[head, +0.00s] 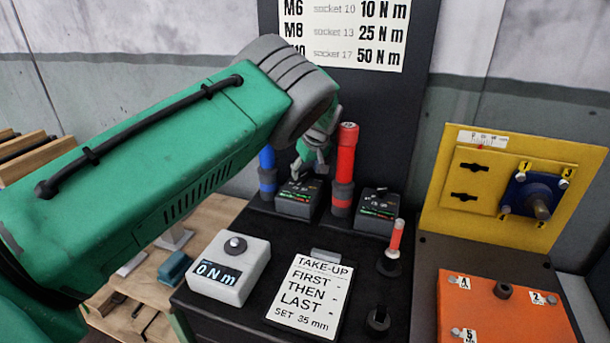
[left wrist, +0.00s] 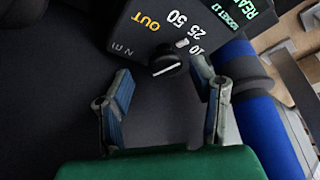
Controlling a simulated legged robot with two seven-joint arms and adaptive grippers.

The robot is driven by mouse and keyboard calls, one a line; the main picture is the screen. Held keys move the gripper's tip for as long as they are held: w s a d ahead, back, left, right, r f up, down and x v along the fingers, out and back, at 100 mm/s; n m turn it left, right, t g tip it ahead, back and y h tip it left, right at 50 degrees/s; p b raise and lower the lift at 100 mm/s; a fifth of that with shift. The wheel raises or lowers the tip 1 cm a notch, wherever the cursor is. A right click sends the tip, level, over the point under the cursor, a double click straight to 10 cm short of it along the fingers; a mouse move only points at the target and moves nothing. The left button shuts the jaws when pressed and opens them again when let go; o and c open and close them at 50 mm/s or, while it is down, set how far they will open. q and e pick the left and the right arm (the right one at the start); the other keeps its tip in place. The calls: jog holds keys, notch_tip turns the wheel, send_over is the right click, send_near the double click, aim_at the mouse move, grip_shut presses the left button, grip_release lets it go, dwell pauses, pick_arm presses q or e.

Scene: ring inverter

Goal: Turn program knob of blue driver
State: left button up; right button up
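The blue driver (head: 267,172) stands upright in the head view, left of its dark box (head: 298,205). In the left wrist view, the blue driver (left wrist: 242,105) is on the right. The box face (left wrist: 140,35) there carries OUT, IN and the numbers 10, 25 and 50. Its black program knob (left wrist: 168,64) has a white line. My left gripper (head: 312,162) is above the box. In the wrist view, the left gripper (left wrist: 162,76) is open, its blue-padded fingers apart, with the knob between or just beyond the tips. Contact cannot be told. My right gripper is out of view.
A red driver (head: 346,155) and a second dark box (head: 376,210) stand close on the right. A white torque meter (head: 230,268) reads 0 Nm, beside a TAKE-UP card (head: 312,295). A yellow panel (head: 445,215) and orange plate (head: 500,318) lie further right.

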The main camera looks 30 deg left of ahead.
aim_at(307, 175)
pick_arm(q)
jog(key=shift+s+d+f, duration=0.15)
jog(key=shift+s+f, duration=0.05)
notch_tip(307, 175, up, 10)
dwell(0.5)
jog(key=shift+w, duration=0.1)
